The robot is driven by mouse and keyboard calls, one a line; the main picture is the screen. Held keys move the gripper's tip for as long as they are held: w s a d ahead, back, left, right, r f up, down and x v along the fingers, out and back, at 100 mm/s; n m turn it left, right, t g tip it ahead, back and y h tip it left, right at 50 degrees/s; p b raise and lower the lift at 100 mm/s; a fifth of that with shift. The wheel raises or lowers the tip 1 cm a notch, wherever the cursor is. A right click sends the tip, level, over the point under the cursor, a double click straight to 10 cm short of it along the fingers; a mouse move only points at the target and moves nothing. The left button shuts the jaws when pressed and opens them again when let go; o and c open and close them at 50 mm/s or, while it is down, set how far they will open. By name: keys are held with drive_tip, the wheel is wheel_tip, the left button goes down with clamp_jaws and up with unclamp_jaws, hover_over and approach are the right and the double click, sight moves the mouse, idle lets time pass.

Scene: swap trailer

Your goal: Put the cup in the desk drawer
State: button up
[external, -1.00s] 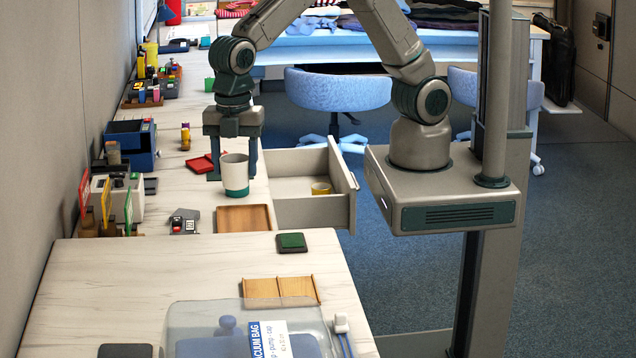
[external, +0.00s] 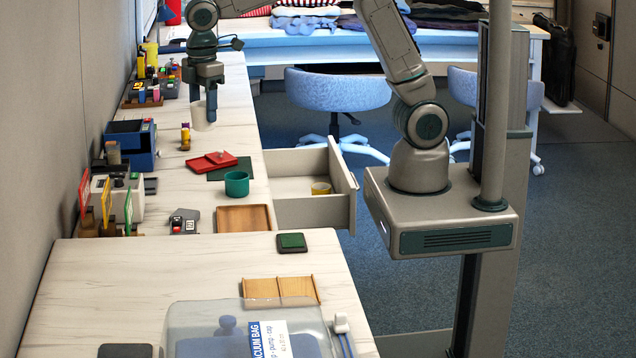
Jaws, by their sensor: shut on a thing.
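My gripper (external: 205,106) is shut on a white cup (external: 200,119), at the far part of the long desk. I cannot tell whether the cup's bottom touches the desk top. A teal cup (external: 237,184) stands upright and empty-looking on the desk, beside the drawer and apart from my gripper. The desk drawer (external: 322,212) is pulled open on the desk's right side. A small yellow round thing (external: 321,188) lies inside it, and much of the drawer floor is bare.
A red tray (external: 213,162) lies on a dark green mat near the teal cup. A brown wooden tray (external: 243,218) sits in front of it. A blue chair (external: 338,90) is beyond the drawer.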

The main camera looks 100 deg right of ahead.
drive_tip(key=s+d+m+b, duration=0.2)
drive_tip(key=d+m+b, duration=0.3)
drive_tip(key=d, duration=1)
drive_tip(key=s+d+m+b, duration=0.7)
drive_tip(key=s+d+m, duration=0.8)
drive_tip(key=s+d, duration=0.85)
drive_tip(key=shift+w+d+f+b, duration=0.2)
drive_tip(key=shift+w+f+b, duration=0.1)
drive_tip(key=shift+f, duration=6.35)
drive_tip(key=shift+w+d+f+b, duration=0.15)
drive_tip(key=shift+d+f+b, duration=0.15)
drive_tip(key=shift+f, duration=6.4)
drive_tip(key=shift+w+d+f+b, duration=0.15)
drive_tip(key=shift+w+f+b, duration=0.15)
drive_tip(key=shift+f, duration=6.35)
drive_tip(key=shift+f, duration=0.1)
drive_tip(key=o, duration=1)
